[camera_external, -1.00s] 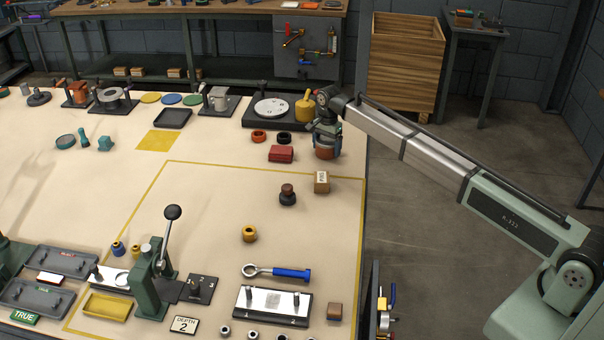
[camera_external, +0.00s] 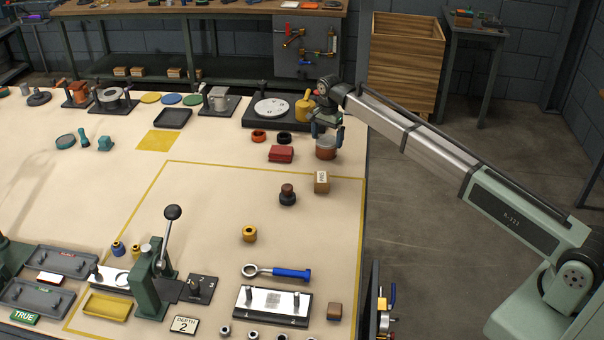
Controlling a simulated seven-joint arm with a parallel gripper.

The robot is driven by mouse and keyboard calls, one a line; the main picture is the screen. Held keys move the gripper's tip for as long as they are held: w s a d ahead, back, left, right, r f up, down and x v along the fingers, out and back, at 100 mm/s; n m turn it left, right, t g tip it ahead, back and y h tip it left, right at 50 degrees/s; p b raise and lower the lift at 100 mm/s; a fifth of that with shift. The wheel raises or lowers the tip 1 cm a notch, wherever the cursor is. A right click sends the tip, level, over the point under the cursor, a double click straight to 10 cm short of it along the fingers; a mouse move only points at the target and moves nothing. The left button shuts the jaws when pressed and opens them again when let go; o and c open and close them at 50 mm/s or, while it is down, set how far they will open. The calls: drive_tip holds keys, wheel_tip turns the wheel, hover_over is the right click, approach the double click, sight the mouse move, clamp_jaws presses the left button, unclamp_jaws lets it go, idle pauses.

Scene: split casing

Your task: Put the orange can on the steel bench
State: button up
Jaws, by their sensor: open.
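The orange can (camera_external: 326,150), brownish orange with a pale grey top, stands upright on the large cream-topped bench (camera_external: 215,190), near its far right edge. My gripper (camera_external: 327,133) is open just above the can, with its fingers at either side of the can's top. It holds nothing that I can see; whether a finger touches the can is too small to tell. Which surface is the steel bench is not clear from the view.
Left of the can lie a red block (camera_external: 281,153) and a black ring (camera_external: 284,138). A yellow container (camera_external: 305,108) and a round dial plate (camera_external: 271,107) stand behind. A wooden block (camera_external: 321,182) is in front. A small side table (camera_external: 475,28) stands far right.

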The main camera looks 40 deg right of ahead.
sight(327, 140)
wheel_tip(327, 140, up, 8)
drive_tip(key=shift+f, duration=0.1)
